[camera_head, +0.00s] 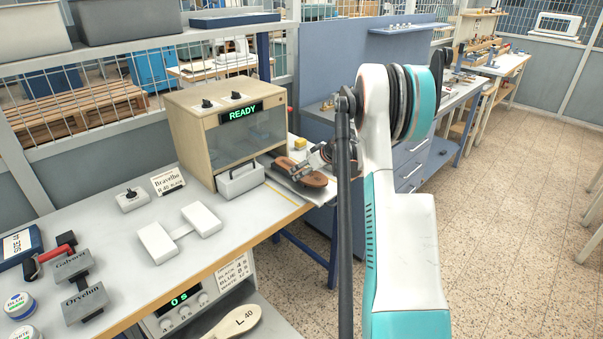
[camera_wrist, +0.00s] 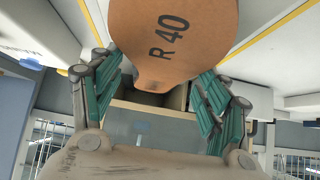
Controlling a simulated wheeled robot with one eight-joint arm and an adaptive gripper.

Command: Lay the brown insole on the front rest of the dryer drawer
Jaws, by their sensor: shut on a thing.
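A brown insole (camera_head: 312,180) marked R 40 is in my gripper (camera_head: 298,167), close to the right front corner of the wooden cabinet with the READY display. In the wrist view the insole (camera_wrist: 185,22) lies between my teal fingers, which reach its narrower part. Below the bench is a grey unit (camera_head: 158,321) with a lit display and knobs, probably the dryer. A pale insole (camera_head: 232,323) marked L 40 lies on a grey surface beside it. I cannot tell whether that surface is the drawer, and no front rest shows clearly.
The floor (camera_head: 500,230) at right is clear.

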